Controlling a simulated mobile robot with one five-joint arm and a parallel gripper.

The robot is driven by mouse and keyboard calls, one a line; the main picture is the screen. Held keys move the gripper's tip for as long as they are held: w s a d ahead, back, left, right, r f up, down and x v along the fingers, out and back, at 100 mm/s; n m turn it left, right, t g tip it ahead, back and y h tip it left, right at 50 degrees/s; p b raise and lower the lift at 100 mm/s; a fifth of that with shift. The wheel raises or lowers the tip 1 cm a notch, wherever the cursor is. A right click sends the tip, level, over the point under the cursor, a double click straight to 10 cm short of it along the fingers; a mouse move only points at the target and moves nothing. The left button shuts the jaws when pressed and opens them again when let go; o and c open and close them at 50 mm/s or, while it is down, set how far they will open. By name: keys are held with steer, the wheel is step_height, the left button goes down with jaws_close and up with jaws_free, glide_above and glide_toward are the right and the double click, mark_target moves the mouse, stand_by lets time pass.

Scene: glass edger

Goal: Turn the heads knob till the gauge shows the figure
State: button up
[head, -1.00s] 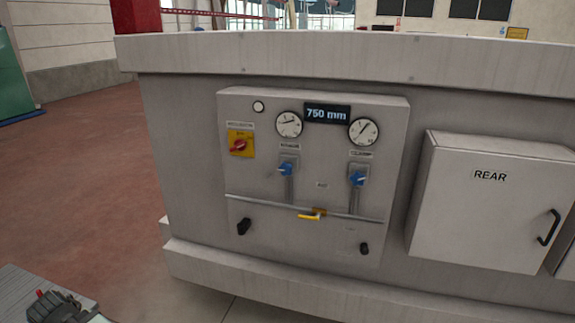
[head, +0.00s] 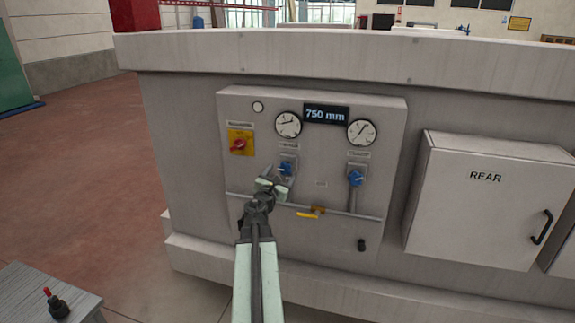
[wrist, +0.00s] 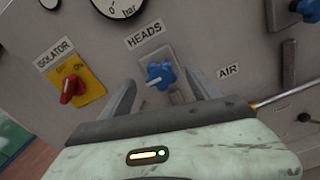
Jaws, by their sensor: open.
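The blue heads knob (head: 286,168) sits on the grey panel under the left round gauge (head: 288,124). In the wrist view the heads knob (wrist: 160,74) shows under its HEADS label, with a pale pointer mark toward the lower left. My gripper (head: 275,181) is open in front of the panel, just below and left of the knob in the head view. In the wrist view my gripper (wrist: 161,82) has one finger on each side of the knob, with gaps visible. The gauge (wrist: 118,6) is cut off there, and its figures are too small to read in the head view.
A red isolator switch on a yellow plate (head: 240,143) is left of the knob. The blue clamp knob (head: 355,178) and its gauge (head: 361,132) are to the right. A display (head: 326,115) reads 750 mm. A rail with a yellow lever (head: 308,215) runs below.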

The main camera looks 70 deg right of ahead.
mark_target(287, 165)
steer(key=d, duration=0.7)
steer(key=shift+w+d, duration=0.2)
steer(key=shift+d, duration=0.05)
steer(key=c, duration=1.4)
